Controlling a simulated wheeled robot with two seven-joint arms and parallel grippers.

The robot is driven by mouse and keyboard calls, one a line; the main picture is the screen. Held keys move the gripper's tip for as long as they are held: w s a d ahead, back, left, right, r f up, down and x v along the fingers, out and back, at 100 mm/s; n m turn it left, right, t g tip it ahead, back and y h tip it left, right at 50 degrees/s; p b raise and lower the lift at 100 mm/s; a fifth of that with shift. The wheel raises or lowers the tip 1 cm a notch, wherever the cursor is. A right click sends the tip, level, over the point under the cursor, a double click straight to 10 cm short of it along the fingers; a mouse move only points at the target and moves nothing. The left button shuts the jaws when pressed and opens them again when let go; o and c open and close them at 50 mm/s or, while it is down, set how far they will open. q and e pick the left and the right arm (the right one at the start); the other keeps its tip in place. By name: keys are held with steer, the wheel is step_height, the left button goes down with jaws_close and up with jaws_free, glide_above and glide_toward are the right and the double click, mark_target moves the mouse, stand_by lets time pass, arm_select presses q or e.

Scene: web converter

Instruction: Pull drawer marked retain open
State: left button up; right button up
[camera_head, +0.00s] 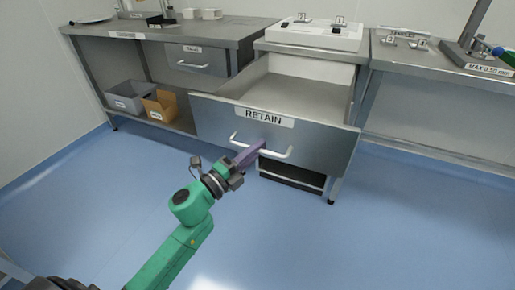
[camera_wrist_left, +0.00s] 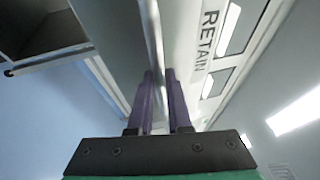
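The drawer marked RETAIN (camera_head: 305,138) is pulled well out of the metal bench, and its empty-looking inside shows. Its label (camera_head: 263,117) sits above a pale bar handle (camera_head: 275,155) and also shows in the left wrist view (camera_wrist_left: 207,40). My left gripper (camera_head: 258,146) has its purple fingers at the handle's middle. In the left wrist view the fingers (camera_wrist_left: 161,85) lie on both sides of the handle bar (camera_wrist_left: 152,40), close around it. The fingertips are partly hidden against the drawer front. My right gripper is not in view.
A smaller closed drawer (camera_head: 195,61) is on the left under the bench. A grey bin (camera_head: 128,97) and an orange-brown bin (camera_head: 163,105) stand on the low shelf. A white tray (camera_head: 315,35) is on the bench above. The blue floor in front of the drawer is clear.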

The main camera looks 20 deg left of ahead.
arm_select(q)
steer(key=o, duration=0.3)
steer(key=b+v, duration=0.1)
steer(key=v, duration=1.3)
steer(key=shift+s+a, duration=0.2)
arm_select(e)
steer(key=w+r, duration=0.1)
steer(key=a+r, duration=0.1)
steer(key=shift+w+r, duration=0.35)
arm_select(q)
steer(key=shift+f, duration=0.1)
